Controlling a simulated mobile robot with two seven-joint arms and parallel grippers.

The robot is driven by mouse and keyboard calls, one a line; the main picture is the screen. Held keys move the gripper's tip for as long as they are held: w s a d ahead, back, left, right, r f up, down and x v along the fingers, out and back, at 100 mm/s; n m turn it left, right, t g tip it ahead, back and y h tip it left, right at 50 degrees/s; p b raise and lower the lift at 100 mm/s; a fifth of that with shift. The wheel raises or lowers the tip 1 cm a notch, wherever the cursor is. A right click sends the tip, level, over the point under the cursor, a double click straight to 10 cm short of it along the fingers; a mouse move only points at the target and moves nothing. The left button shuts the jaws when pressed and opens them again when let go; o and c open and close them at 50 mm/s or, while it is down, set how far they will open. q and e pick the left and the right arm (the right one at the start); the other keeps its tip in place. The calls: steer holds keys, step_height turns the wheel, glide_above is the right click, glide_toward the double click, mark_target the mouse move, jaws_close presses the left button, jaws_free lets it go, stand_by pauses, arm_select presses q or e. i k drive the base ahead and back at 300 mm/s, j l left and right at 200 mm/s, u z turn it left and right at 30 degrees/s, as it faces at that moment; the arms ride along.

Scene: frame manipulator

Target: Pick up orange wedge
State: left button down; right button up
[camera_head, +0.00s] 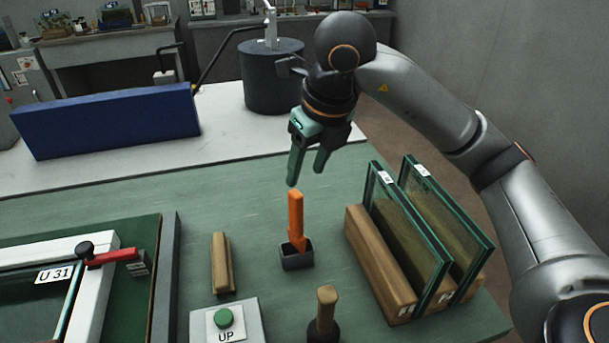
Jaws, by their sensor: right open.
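The orange wedge (296,217) stands upright in a small dark holder (297,259) near the middle of the green table. My right gripper (305,181) hangs above the wedge, fingers pointing down. Its two fingers are apart with nothing between them. The fingertips look a little above the wedge's top in the picture; the exact gap in depth is hard to tell. The lower end of the wedge is hidden inside the holder. My left gripper is not in view.
Glass panes (415,235) stand in a wooden rack (377,262) right of the holder. A wooden block (221,263) lies to its left. A wooden-handled tool (326,310) and a green UP button (224,318) are in front. A framed panel (92,300) lies at left.

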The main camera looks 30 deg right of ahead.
mark_target(296, 237)
steer(key=k, duration=1)
